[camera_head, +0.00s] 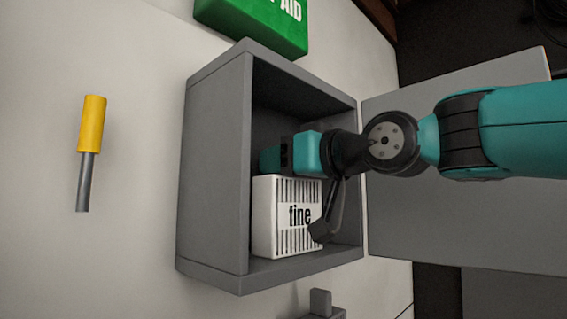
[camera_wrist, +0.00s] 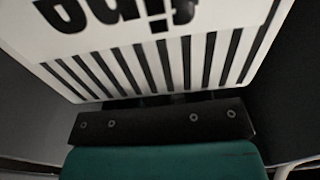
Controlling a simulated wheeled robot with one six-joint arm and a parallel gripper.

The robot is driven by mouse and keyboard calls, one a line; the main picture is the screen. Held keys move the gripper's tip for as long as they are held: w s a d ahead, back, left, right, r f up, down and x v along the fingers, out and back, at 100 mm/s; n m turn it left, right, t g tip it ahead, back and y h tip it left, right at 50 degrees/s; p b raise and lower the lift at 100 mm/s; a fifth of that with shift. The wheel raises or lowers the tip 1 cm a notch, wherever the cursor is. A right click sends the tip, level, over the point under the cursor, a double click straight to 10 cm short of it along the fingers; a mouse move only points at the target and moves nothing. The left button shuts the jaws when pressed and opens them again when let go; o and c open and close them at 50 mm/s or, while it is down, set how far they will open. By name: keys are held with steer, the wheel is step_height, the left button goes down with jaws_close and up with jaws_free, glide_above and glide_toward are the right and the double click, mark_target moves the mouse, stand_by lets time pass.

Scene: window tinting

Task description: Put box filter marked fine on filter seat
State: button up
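The white box filter marked "fine" (camera_head: 265,220) is inside an open grey cabinet (camera_head: 212,170) in the head view, in its lower part. Its black slatted, lettered face is toward the camera. In the wrist view the filter (camera_wrist: 230,35) fills the upper middle, close in front of my gripper, its lettering upside down. My gripper (camera_head: 275,158) reaches into the cabinet, right at the filter's upper edge in the head view. Its fingertips are hidden, so I cannot tell whether they grip the filter. I cannot make out a filter seat for certain.
The cabinet's grey door (camera_head: 400,225) stands open to the right, behind my arm. A green first-aid box (camera_head: 255,22) is above the cabinet. A yellow-handled tool (camera_head: 91,125) lies on the pale surface at left. A small grey block-like fixture (camera_head: 320,302) shows at the bottom edge.

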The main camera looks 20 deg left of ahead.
steer(key=shift+r, duration=0.2)
steer(key=shift+s+d+f+b, duration=0.1)
steer(key=shift+d+f+b, duration=0.05)
steer(key=shift+d+b, duration=0.2)
steer(key=b+v, duration=0.6)
steer(key=v, duration=0.5)
steer(key=shift+d, duration=0.15)
steer(key=shift+s, duration=0.1)
